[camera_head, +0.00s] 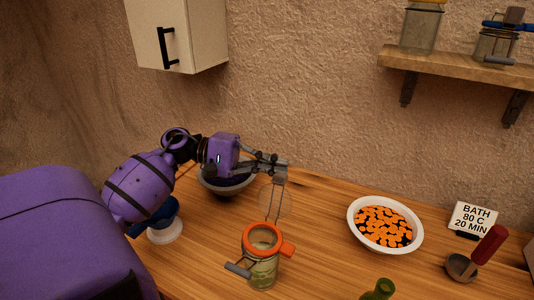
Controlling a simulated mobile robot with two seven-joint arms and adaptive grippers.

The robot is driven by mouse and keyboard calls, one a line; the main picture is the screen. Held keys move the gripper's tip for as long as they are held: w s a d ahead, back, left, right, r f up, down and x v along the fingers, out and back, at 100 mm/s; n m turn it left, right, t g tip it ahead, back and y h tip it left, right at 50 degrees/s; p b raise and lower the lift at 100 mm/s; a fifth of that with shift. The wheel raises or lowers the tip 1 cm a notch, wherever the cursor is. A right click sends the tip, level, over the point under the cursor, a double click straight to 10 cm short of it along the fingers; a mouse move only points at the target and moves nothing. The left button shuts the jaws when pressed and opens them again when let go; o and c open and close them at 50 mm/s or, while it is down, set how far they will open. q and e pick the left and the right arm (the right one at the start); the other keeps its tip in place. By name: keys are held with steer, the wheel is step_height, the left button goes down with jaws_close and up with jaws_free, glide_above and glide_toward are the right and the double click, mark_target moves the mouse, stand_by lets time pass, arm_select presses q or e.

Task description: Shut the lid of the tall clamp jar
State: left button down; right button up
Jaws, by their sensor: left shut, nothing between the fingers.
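The tall clamp jar (263,268) stands upright on the wooden table, a glass body with an orange ring at its mouth and a grey wire clamp hanging at its front left. Its round glass lid (275,199) stands open, raised up behind the mouth. My left gripper (283,167) is shut and empty, just above and behind the top of the raised lid. Whether its fingers touch the lid I cannot tell. My right gripper does not show.
A dark bowl (228,188) sits behind, partly under my left gripper. A white bowl of orange slices (353,228) stands right of the jar. A sign (472,218), a red-handled tool (489,246) and a green bottle neck (380,289) are further right. A wall shelf (450,64) holds jars.

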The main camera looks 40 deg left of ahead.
arm_select(q)
steer(key=shift+s+d+r, duration=0.15)
steer(key=shift+s, duration=0.5)
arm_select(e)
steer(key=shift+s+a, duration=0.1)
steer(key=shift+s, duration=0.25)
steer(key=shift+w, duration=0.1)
arm_select(q)
steer(key=shift+s+r, duration=0.15)
